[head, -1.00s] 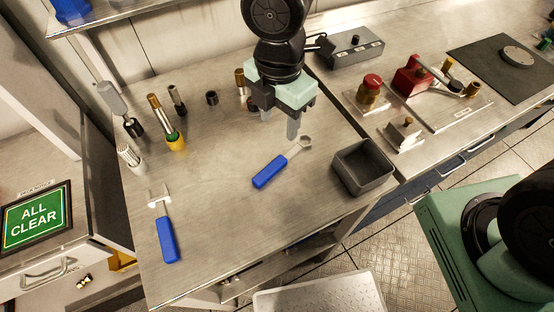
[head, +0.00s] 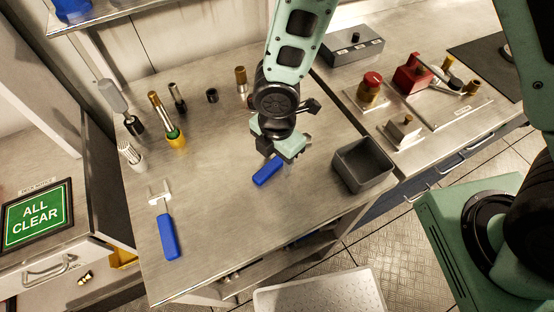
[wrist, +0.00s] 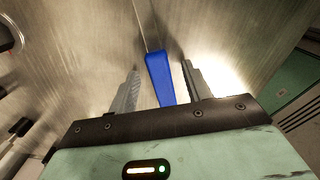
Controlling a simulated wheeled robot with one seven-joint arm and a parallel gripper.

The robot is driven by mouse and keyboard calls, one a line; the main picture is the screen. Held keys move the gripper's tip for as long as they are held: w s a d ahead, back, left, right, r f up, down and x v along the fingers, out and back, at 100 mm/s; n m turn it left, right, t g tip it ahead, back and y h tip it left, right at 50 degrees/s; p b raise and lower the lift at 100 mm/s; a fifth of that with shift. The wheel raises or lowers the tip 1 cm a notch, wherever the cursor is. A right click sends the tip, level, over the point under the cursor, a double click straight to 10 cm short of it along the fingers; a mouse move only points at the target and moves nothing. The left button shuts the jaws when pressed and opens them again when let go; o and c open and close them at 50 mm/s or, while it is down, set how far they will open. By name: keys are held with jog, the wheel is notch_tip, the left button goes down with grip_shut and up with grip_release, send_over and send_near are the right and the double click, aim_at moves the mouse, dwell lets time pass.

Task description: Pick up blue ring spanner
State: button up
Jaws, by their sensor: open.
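The blue ring spanner (head: 267,172) lies on the steel bench, its blue handle pointing toward the bench's front left. In the head view my gripper (head: 281,156) is low over it and hides its ring end. In the wrist view the blue handle (wrist: 160,76) lies between the two spread fingers of my gripper (wrist: 161,70), with a gap on each side. The metal shank runs up from the handle and out past the top edge. I cannot tell the exact height of the fingertips over the bench.
Another blue-handled tool (head: 168,238) with a wide pale head lies at the bench's left. A dark open bin (head: 363,165) stands close to the right of my gripper. Several upright tools and cylinders, including a yellow-based one (head: 175,138), stand behind. The bench front middle is clear.

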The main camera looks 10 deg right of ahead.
aim_at(277, 160)
jog(key=shift+f, duration=0.15)
grip_shut()
notch_tip(277, 160, up, 10)
dwell(0.6)
